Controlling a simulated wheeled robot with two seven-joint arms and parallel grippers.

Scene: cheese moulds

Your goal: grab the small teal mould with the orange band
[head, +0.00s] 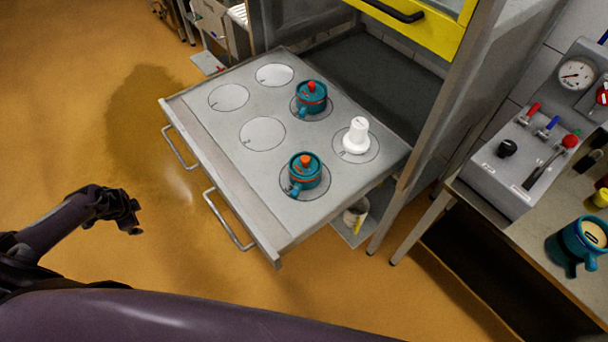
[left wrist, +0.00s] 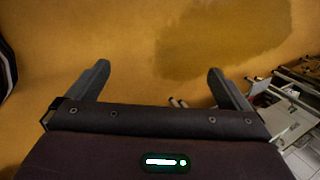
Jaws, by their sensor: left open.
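Two small teal moulds with knobs on their lids stand upright on the grey pull-out shelf (head: 190,125). The near teal mould (head: 304,176) has an orange knob and orange marks around its side, and sits in a marked circle. The far teal mould (head: 311,98) has a red knob; I cannot make out an orange band on it. My left gripper (head: 133,218) is off to the left of the shelf, over the floor and apart from both moulds. It is open and empty in the left wrist view (left wrist: 158,72). My right gripper is not in view.
A white knobbed piece (head: 356,137) stands in a circle beside the moulds. The other circles are empty. Two handles (head: 228,220) stick out from the shelf's front. A larger teal pot (head: 578,244) stands on the right bench, near a control panel (head: 520,160). The floor at left is clear.

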